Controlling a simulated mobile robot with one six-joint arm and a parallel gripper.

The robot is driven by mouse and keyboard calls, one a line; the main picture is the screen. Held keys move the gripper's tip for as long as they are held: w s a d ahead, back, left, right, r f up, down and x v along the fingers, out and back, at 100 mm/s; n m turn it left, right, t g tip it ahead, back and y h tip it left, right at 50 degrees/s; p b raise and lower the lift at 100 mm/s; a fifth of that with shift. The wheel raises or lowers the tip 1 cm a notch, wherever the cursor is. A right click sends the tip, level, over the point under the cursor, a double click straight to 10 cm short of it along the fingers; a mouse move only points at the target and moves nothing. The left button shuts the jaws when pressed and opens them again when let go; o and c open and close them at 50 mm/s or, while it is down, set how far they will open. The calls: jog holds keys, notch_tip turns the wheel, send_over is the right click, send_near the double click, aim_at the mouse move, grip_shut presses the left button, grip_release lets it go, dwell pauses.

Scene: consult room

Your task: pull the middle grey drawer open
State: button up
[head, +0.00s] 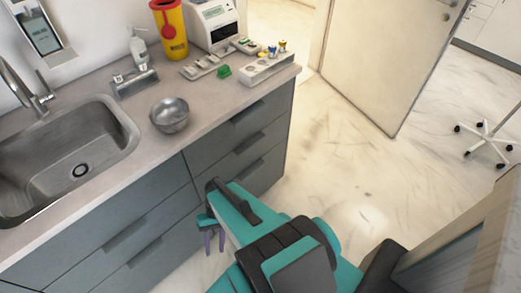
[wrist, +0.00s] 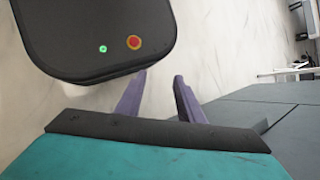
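The grey cabinet under the counter has a right-hand column of drawers with recessed grips. The middle grey drawer (head: 249,143) lies between an upper drawer (head: 246,120) and a lower one, and all look shut and flush. My gripper (head: 214,243) is in front of the cabinet, lower in the picture than the middle drawer, and apart from its grip. In the wrist view my gripper (wrist: 158,82) has its two purple fingers spread with nothing between them. Grey cabinet fronts (wrist: 285,125) show at the right of that view; I cannot tell which drawer they are.
On the counter stand a steel bowl (head: 170,115), a yellow sharps bin (head: 170,30), a white device (head: 213,22) and a white rack (head: 268,68). A sink (head: 65,150) is at the left. The pale floor (head: 345,150) right of the cabinet is clear up to the door (head: 395,60).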

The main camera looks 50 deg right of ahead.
jog(key=w+d+r+m+t+y+b, duration=0.2)
jog(key=w+d+m+t+y+b, duration=0.2)
jog(key=w+d+t, duration=0.4)
jog(key=m+t+h+b, duration=0.4)
jog(key=m+t+b, duration=0.3)
jog(key=t, duration=0.6)
send_near(253, 147)
jog(key=s+d+n+b, duration=0.1)
jog(key=s+d, duration=0.1)
jog(key=s, duration=0.4)
jog(key=shift+s+a, duration=0.1)
jog(key=shift+s, duration=0.05)
jog(key=shift+a, duration=0.1)
jog(key=shift+p+x, duration=0.65)
jog(key=shift+x, duration=6.3)
jog(key=shift+r, duration=0.15)
